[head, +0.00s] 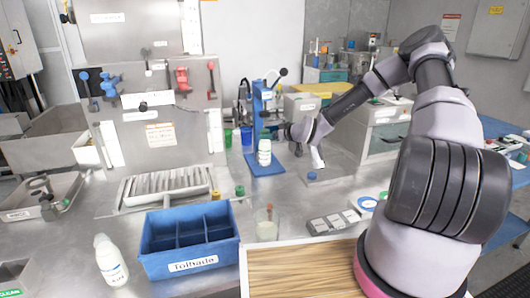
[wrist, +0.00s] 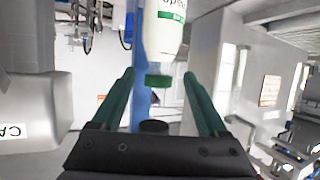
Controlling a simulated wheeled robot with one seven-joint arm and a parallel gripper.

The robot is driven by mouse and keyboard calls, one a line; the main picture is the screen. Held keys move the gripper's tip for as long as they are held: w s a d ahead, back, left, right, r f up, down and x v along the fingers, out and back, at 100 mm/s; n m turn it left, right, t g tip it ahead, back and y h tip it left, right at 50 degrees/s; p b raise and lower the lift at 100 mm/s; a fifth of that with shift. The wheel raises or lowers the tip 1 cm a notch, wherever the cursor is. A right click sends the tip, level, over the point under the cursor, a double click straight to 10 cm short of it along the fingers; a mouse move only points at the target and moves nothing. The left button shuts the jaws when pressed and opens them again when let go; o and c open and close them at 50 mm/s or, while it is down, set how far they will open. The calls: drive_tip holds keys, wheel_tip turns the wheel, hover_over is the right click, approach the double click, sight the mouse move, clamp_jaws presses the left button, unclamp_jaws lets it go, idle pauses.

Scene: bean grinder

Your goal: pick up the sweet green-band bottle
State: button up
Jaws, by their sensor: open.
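A white bottle with a green band and green cap (head: 264,152) stands on a blue mat in front of a blue stand. In the wrist view the bottle (wrist: 164,35) appears upside down, its cap lying between the fingertips in the picture. Part of its label is cut off, so I cannot read its name. My gripper (wrist: 159,74) is open, with its two green fingers on either side of the cap. In the head view the gripper is beside the bottle's top, at its right. I cannot tell whether a finger touches it.
The blue stand (head: 258,103) rises close behind the bottle. Green cups (head: 246,135) stand to its left. A blue divided bin (head: 165,262), another white bottle (head: 110,262), a glass beaker (head: 267,226) and a wooden board (head: 305,274) are nearer.

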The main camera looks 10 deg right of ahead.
drive_tip(key=x, duration=0.4)
drive_tip(key=shift+w+a, duration=0.1)
drive_tip(key=shift+w, duration=0.1)
clamp_jaws()
